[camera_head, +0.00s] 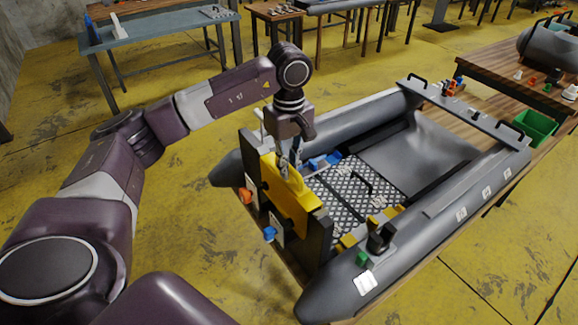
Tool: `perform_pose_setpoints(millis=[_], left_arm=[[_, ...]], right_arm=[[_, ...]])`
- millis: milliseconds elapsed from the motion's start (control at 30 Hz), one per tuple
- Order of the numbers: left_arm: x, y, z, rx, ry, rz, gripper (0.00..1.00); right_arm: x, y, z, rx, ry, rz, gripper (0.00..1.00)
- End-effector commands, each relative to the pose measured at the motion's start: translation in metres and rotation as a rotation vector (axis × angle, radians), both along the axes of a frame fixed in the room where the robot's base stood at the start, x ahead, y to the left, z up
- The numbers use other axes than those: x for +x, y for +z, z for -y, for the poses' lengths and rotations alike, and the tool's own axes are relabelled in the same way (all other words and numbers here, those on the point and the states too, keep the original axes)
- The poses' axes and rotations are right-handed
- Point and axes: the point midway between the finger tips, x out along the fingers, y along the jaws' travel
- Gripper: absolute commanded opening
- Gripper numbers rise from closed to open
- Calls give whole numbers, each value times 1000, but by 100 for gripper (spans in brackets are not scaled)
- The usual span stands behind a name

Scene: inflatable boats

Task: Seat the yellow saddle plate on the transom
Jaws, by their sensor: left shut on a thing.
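The yellow saddle plate (289,190) is at the near end of the grey inflatable boat, at the dark transom (318,238). It lies against the transom's upper part; I cannot tell whether it rests fully on it. My left gripper (290,163) points down from above and is shut on the plate's top edge. Its fingertips partly hide that edge. My right gripper is not in view.
Orange (246,196) and blue (270,234) knobs stick out near the transom. A green bin (535,127) stands at the right. Other tables stand behind.

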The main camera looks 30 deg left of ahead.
Motion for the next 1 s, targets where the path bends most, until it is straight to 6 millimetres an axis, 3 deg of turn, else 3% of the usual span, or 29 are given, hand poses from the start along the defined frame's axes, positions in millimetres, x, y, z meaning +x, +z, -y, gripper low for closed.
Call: perform_pose_setpoints(millis=[33,200,567,733,1000], left_arm=[[0,1,0,-1,0,2,11],[0,1,0,0,0,1,30],[0,4,0,0,0,0,30],[1,29,0,0,0,3,30],[1,92,0,-1,0,5,30]], right_arm=[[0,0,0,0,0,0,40],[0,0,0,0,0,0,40],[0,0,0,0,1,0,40],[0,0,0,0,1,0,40],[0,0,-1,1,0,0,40]])
